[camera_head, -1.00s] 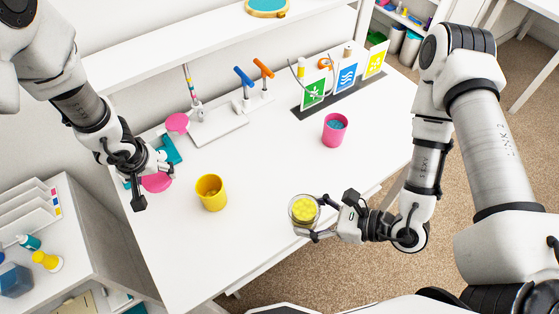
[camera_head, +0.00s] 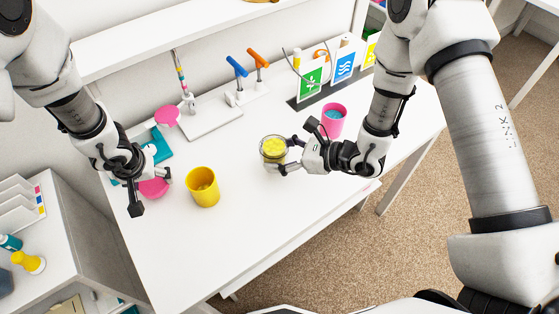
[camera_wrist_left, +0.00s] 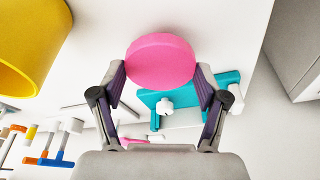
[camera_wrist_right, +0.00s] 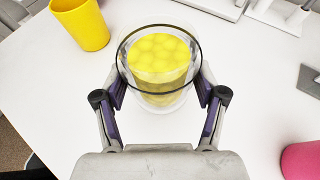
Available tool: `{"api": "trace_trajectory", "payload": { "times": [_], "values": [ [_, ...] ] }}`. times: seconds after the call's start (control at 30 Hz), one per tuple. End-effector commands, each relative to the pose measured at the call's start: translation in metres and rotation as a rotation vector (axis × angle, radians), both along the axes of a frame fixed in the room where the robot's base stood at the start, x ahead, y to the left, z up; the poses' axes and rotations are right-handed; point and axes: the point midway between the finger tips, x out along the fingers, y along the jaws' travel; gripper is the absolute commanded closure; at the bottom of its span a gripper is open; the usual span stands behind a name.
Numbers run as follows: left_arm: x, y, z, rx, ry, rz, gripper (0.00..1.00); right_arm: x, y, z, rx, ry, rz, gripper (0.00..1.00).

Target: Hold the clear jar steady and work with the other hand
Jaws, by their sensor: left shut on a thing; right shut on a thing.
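The clear jar (camera_head: 273,158) holds yellow balls and has a dark rim; it looks roughly upright over the middle of the white table. My right gripper (camera_head: 284,158) is shut around its sides, and the jar (camera_wrist_right: 158,62) sits between both fingers in the right wrist view. I cannot tell whether its base touches the table. My left gripper (camera_head: 160,180) is shut on a pink round piece (camera_wrist_left: 160,62), which shows between its fingers in the left wrist view. That pink piece (camera_head: 152,189) is partly hidden by the gripper in the head view.
A yellow cup (camera_head: 203,190) stands between the grippers. A pink cup (camera_head: 333,122) stands close behind my right gripper. Blue and orange handled stands (camera_head: 238,88), picture cards (camera_head: 311,84), another pink disc (camera_head: 166,116) and a teal item (camera_head: 162,150) are further back. The front table area is clear.

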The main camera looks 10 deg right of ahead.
Motion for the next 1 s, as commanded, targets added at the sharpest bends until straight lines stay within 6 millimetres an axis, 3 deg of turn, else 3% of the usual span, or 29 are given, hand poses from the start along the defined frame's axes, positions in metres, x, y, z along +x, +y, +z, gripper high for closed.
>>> {"api": "trace_trajectory", "payload": {
  "times": [0.27,0.53,0.93,0.97,1.0],
  "values": [
    [0.0,0.0,-0.001,0.0,0.0,0.0,0.41,0.001,0.0,-0.001,0.001,-0.001,0.0,0.92],
    [0.0,0.0,-0.022,0.0,0.0,0.0,0.41,0.0,0.0,-0.037,0.0,-0.001,0.0,0.92],
    [0.0,0.0,-0.025,0.0,0.0,0.0,0.41,0.0,0.0,-0.041,0.0,-0.001,0.0,0.92],
    [0.0,0.0,-0.023,0.0,0.0,0.0,0.41,0.0,0.0,-0.039,0.0,-0.001,0.0,0.19],
    [0.0,0.0,-0.023,0.0,0.0,0.0,0.41,0.0,0.0,-0.039,-0.001,-0.001,0.0,0.05]
  ]
}}
